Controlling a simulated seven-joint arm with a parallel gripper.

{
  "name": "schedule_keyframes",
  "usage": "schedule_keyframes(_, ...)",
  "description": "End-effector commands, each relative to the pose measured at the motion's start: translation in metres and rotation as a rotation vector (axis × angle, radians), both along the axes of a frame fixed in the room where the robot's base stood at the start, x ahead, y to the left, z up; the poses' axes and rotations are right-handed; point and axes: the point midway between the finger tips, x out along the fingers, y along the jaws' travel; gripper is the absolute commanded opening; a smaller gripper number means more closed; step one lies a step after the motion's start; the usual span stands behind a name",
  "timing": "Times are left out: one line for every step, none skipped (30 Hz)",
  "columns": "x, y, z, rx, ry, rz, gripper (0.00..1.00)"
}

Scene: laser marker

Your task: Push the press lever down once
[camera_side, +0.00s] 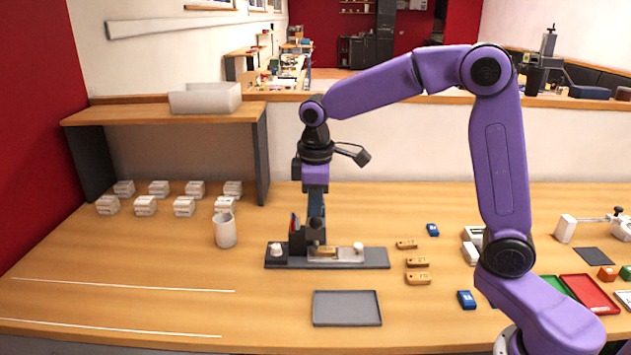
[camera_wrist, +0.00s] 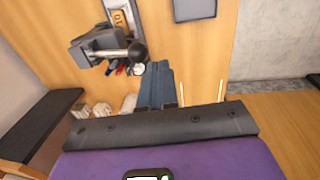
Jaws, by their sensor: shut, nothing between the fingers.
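The press (camera_side: 297,242) is a dark stand on a long grey base (camera_side: 375,262), with a wooden piece (camera_side: 325,251) on the base. In the wrist view its head (camera_wrist: 92,45) shows, with a pale lever (camera_wrist: 112,53) ending in a black ball knob (camera_wrist: 138,52). The wooden piece also shows there (camera_wrist: 121,20). My gripper (camera_side: 316,207) points down over the press and partly hides it in the side view. Its fingers are shut and empty. In the wrist view the fingertips (camera_wrist: 159,66) are close beside the knob; I cannot tell whether they touch.
Several wooden pieces (camera_side: 417,262) lie right of the press. A grey tray (camera_side: 347,308) lies in front, and a white cup (camera_side: 225,231) stands to the left. Several white boxes (camera_side: 145,205) stand by the shelf (camera_side: 160,113). The front left table is clear.

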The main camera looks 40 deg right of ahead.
Motion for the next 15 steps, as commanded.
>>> schedule_keyframes(-0.002, 0.003, 0.011, 0.003, -0.007, 0.001, 0.00)
schedule_keyframes(-0.003, 0.004, 0.017, 0.003, -0.006, 0.001, 0.00)
schedule_keyframes(-0.005, 0.006, 0.024, 0.003, -0.006, 0.001, 0.00)
schedule_keyframes(-0.006, 0.007, 0.029, 0.002, -0.006, 0.001, 0.00)
schedule_keyframes(-0.007, 0.008, 0.034, 0.002, -0.005, 0.001, 0.00)
schedule_keyframes(-0.009, 0.009, 0.039, 0.002, -0.005, 0.000, 0.00)
schedule_keyframes(-0.009, 0.010, 0.043, 0.002, -0.005, 0.000, 0.00)
schedule_keyframes(-0.010, 0.011, 0.046, 0.002, -0.005, -0.001, 0.00)
schedule_keyframes(-0.011, 0.012, 0.050, 0.002, -0.004, -0.001, 0.00)
schedule_keyframes(-0.012, 0.012, 0.052, 0.001, -0.004, -0.001, 0.00)
schedule_keyframes(-0.012, 0.013, 0.054, 0.001, -0.004, -0.001, 0.00)
schedule_keyframes(-0.013, 0.013, 0.057, 0.001, -0.003, -0.001, 0.00)
schedule_keyframes(-0.013, 0.014, 0.058, 0.001, -0.002, -0.001, 0.00)
schedule_keyframes(-0.014, 0.014, 0.059, 0.001, -0.003, -0.001, 0.00)
schedule_keyframes(-0.014, 0.014, 0.060, 0.002, -0.003, -0.002, 0.00)
